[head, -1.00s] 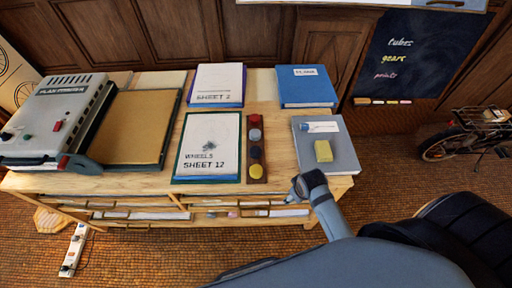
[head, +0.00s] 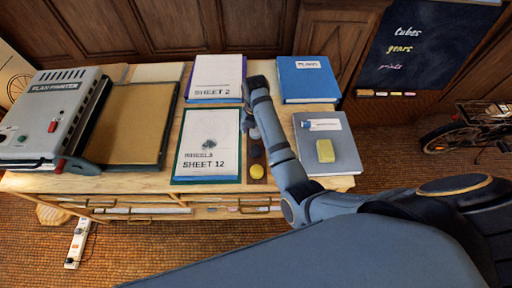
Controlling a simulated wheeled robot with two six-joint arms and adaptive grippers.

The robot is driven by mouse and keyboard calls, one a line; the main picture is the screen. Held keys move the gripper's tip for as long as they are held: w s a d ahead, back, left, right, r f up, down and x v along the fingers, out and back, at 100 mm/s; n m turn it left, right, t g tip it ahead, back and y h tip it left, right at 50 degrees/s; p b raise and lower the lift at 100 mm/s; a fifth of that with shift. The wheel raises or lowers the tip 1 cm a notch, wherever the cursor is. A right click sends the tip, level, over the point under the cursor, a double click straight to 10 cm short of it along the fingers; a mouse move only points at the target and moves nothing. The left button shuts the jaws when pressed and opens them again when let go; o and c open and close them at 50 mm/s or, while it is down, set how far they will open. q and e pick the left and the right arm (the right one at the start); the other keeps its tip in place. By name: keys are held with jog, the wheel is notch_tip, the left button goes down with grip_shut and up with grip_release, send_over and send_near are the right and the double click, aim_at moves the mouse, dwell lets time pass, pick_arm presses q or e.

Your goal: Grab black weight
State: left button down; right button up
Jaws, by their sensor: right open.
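The black weight (head: 256,152) sits in a narrow wooden strip on the table, just above the yellow weight (head: 257,171). My right arm reaches across the table from the lower right. My right gripper (head: 248,122) is over the upper part of the strip, pointing down, above the black weight in the picture and apart from it. It is open and holds nothing that I can see. The gripper and wrist hide the red weight and most of the grey one. My left gripper is not in view.
The Sheet 12 pad (head: 208,148) lies just left of the strip. The Sheet 2 pad (head: 214,75) and blue binder (head: 307,82) are at the back. A plan printer (head: 48,115) stands left.

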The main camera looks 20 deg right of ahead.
send_over(256, 149)
notch_tip(256, 149, down, 5)
jog(key=shift+w+r, duration=0.1)
jog(key=shift+w+f, duration=0.1)
jog(key=shift+f, duration=0.15)
jog(key=f, duration=0.2)
jog(key=f+p, duration=0.1)
jog(key=f, duration=0.1)
jog(key=shift+s, duration=0.3)
jog(key=shift+w+f, duration=0.1)
jog(key=shift+f, duration=0.45)
jog(key=c, duration=0.5)
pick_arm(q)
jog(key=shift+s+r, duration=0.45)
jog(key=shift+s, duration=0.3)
pick_arm(e)
jog(key=shift+r, duration=0.1)
grip_shut()
